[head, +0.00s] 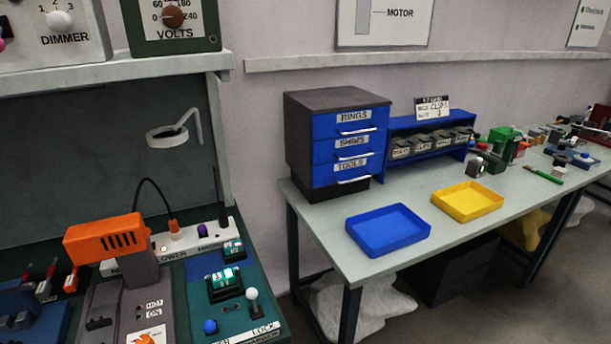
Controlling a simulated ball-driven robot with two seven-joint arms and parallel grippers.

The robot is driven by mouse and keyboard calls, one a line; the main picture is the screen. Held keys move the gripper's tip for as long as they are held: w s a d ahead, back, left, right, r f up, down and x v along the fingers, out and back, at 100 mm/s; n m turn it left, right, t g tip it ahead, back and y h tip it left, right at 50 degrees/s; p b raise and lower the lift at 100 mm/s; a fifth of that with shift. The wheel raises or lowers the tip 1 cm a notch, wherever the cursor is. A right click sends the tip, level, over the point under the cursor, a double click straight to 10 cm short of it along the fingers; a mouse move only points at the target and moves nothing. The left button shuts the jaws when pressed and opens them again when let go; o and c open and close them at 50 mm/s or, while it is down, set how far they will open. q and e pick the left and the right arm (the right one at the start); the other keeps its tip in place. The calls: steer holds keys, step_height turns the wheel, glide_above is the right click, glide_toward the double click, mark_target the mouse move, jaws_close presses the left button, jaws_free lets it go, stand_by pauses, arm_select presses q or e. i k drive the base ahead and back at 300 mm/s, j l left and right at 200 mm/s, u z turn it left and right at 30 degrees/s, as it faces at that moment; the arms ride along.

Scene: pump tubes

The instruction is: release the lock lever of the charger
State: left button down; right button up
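A dark teal panel (238,318), which looks like the charger, sits on the left bench at the bottom of the head view. A green unit with a lit display (224,285) stands on it. A lever with a white ball knob (252,294) stands upright just behind a label reading LOCK (264,331). A blue ball knob (210,326) is to its left, near another label cut off by the frame's bottom edge. A second green lit unit (234,249) stands behind on a blue area. Neither of my grippers is in view.
An orange blower (104,239) on a grey stand is left of the charger. A lamp-like ring (167,136) hangs above. To the right, another table (412,259) holds a blue drawer cabinet (300,140), a blue tray (388,248) and a yellow tray (468,217). A floor gap separates the benches.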

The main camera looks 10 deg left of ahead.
mark_target(251, 293)
steer(key=i+l, duration=0.15)
steer(key=l, duration=0.15)
steer(key=i+l, duration=0.1)
steer(key=l, duration=0.2)
steer(key=u, duration=1.6)
